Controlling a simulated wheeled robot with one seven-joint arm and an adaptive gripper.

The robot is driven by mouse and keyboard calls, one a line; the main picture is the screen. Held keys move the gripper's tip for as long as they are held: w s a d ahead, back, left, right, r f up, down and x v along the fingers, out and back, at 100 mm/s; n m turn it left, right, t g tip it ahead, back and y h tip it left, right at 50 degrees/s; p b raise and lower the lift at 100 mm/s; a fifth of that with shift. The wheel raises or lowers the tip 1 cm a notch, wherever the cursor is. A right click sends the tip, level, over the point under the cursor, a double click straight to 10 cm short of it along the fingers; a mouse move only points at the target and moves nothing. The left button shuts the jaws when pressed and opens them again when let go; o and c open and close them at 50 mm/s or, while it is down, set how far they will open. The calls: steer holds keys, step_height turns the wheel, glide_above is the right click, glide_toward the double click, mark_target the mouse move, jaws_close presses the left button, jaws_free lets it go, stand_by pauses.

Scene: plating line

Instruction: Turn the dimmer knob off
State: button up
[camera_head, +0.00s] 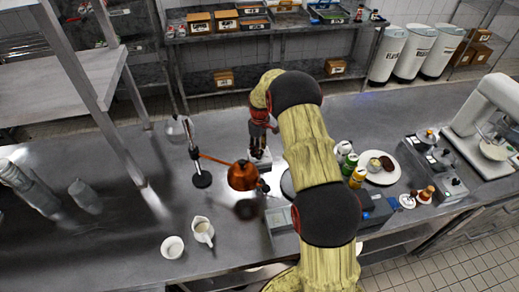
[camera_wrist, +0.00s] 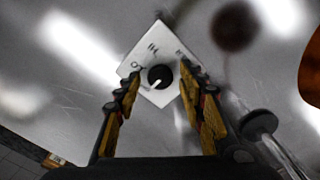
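The dimmer is a small white box (camera_wrist: 160,96) with a round black knob (camera_wrist: 160,76) on its face. A white mark on the knob points to the lower left in the wrist view. Dark lettering lies along the box's upper edges, too blurred to read surely. My gripper (camera_wrist: 160,73) is open, with one finger on each side of the knob. I see gaps between the fingers and the knob and cannot tell their height above it. In the head view my gripper (camera_head: 259,146) points down over the box (camera_head: 261,161), which it partly hides.
A copper pan (camera_head: 243,176) is close to the left of the gripper, beside a stand (camera_head: 202,179) with a glass flask (camera_head: 179,129). A white jug (camera_head: 203,231) and cup (camera_head: 172,247) stand nearer. A plate (camera_head: 380,176) and bottles are to the right.

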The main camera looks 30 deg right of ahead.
stand_by(0.3)
step_height(320, 180, up, 12)
stand_by(0.5)
steer(key=shift+m, duration=0.3)
